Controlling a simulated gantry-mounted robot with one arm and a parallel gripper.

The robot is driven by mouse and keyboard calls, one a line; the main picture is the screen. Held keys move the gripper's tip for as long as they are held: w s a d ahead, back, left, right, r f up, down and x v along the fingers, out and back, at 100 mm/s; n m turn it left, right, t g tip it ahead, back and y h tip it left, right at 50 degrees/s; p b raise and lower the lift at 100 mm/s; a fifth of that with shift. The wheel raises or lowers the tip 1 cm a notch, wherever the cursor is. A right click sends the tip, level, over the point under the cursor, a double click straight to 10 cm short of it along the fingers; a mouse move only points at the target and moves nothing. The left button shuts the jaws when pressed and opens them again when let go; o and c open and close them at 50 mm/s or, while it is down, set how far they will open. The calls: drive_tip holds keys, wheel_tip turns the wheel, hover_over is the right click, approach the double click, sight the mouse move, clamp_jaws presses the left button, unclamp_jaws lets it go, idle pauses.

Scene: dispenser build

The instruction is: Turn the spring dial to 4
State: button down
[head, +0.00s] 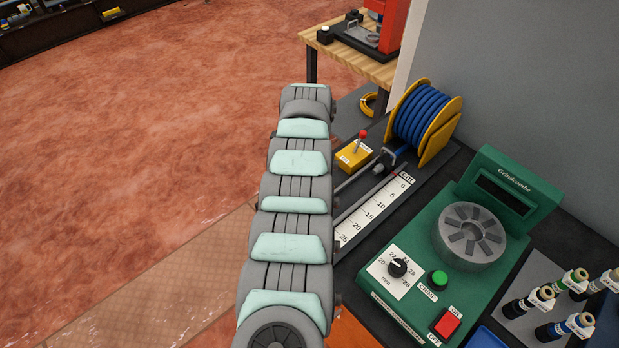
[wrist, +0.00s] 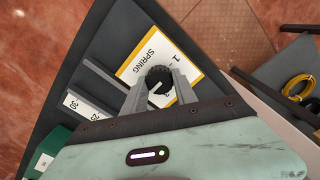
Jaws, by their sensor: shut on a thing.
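The spring dial (wrist: 158,74) is a round black knob on a white card (wrist: 150,52) with a yellow edge in the wrist view. The card reads SPRING, and a 1 shows to the right of that word. Any other numbers are hidden or too small to read. A white pointer line shows on the knob, but I cannot tell which number it marks. My gripper (wrist: 159,82) is shut on the knob, one finger on each side. In the head view my arm hides the dial and the gripper.
A blue hose reel (head: 424,122), a yellow lever box (head: 354,156) and a cut scale (head: 372,211) stand close to my arm.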

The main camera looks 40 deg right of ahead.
drive_tip(key=c, duration=1)
unclamp_jaws()
drive_tip(key=shift+o, duration=0.2)
wheel_tip(320, 180, up, 11)
drive_tip(key=shift+p, duration=0.45)
drive_tip(key=shift+f, duration=0.15)
